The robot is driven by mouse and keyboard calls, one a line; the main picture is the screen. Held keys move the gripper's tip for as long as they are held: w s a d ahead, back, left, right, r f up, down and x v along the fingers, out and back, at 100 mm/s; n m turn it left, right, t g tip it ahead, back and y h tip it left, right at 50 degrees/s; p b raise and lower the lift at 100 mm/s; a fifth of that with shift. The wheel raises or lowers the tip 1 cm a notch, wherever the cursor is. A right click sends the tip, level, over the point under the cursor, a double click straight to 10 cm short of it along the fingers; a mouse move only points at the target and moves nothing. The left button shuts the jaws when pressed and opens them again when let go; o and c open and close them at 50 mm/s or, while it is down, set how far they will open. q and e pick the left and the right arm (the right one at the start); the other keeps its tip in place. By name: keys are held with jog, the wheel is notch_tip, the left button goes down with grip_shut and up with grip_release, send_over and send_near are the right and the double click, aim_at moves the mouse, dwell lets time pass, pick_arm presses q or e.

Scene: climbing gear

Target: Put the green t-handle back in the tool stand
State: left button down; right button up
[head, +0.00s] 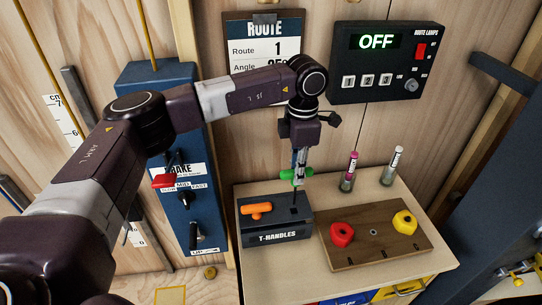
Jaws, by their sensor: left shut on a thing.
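The green t-handle (286,174) is held crosswise in my left gripper (299,178), which is shut on it and points down. Its green ends stick out on both sides of the fingers. A thin dark shaft runs down from it toward the right part of the tool stand (278,235), a dark box labelled T-HANDLES. I cannot tell whether the shaft's tip is inside a hole or just above it. An orange t-handle (256,209) sits in the left part of the stand. My right gripper is out of view.
Right of the stand, a wooden board (376,254) carries a red hold (342,234) and a yellow hold (404,222). Two capped tubes, pink-topped (348,173) and white-topped (391,167), stand behind it. A blue brake panel (180,215) rises at left.

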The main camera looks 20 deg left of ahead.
pick_arm(q)
jog(key=shift+d+f, duration=0.1)
jog(key=shift+f, duration=0.2)
jog(key=shift+f+b, duration=0.5)
jog(key=shift+f, duration=0.3)
notch_tip(320, 180, down, 9)
jog(key=b, duration=0.5)
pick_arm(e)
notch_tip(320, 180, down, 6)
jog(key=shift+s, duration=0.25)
pick_arm(q)
jog(key=shift+f, duration=0.1)
jog(key=c, duration=1.7)
grip_release()
jog(key=shift+c, duration=0.2)
